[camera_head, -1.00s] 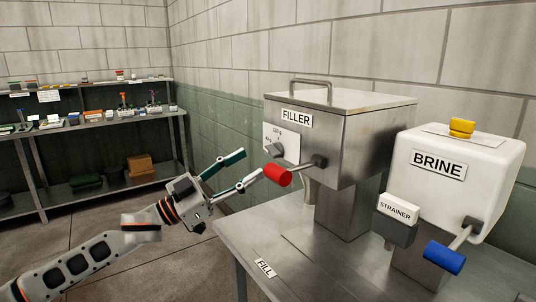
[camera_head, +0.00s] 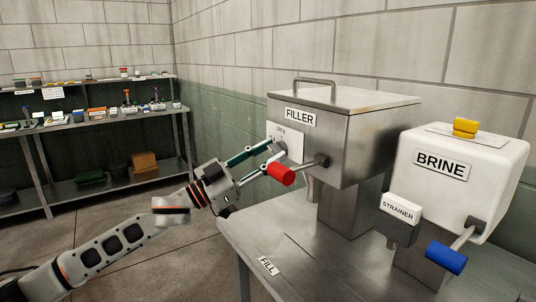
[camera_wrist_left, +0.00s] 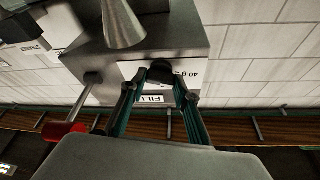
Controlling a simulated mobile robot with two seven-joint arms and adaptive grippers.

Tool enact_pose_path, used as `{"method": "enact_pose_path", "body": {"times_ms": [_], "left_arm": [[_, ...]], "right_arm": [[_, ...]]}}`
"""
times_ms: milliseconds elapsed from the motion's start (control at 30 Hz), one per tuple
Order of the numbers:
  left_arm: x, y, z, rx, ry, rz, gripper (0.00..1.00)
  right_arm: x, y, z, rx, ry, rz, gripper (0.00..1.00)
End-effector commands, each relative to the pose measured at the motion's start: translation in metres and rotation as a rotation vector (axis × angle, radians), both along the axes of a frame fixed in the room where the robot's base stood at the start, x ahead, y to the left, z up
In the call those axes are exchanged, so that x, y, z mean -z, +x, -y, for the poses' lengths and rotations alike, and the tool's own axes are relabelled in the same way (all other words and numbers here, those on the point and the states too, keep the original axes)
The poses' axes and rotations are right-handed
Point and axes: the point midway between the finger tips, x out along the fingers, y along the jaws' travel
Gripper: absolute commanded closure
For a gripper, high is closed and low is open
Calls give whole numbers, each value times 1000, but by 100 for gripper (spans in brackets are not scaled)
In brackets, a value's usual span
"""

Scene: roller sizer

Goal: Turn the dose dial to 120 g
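The filler (camera_head: 350,150) is a steel box with a white dial plate (camera_head: 296,146) on its front. In the head view my left gripper (camera_head: 271,156) is at this plate and hides most of the dose dial. In the left wrist view the dark dial (camera_wrist_left: 160,72) lies between the two fingertips of my left gripper (camera_wrist_left: 159,80), with one finger on each side. The fingers look apart; contact with the dial cannot be told. An upside-down "40 g" mark shows beside the dial. The dial's exact setting cannot be read. My right gripper is in neither view.
A red-handled lever (camera_head: 281,173) sticks out close to my left gripper, and it also shows in the left wrist view (camera_wrist_left: 62,130). A white brine tank (camera_head: 460,185) with a blue-handled lever (camera_head: 445,257) stands at right. The steel table (camera_head: 305,255) has clear room at front.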

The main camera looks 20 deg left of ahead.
Motion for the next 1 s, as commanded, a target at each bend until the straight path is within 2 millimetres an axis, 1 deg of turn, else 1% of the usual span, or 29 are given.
{"method": "enact_pose_path", "body": {"times_ms": [267,467,767,1000], "left_arm": [[-1,0,-1,-1,18,14,91],[-4,0,-1,0,85,68,91],[-6,1,-2,-1,283,222,91],[-7,1,-2,1,461,361,91]], "right_arm": [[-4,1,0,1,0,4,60],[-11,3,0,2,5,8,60],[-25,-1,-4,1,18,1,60],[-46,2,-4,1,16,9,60]]}}
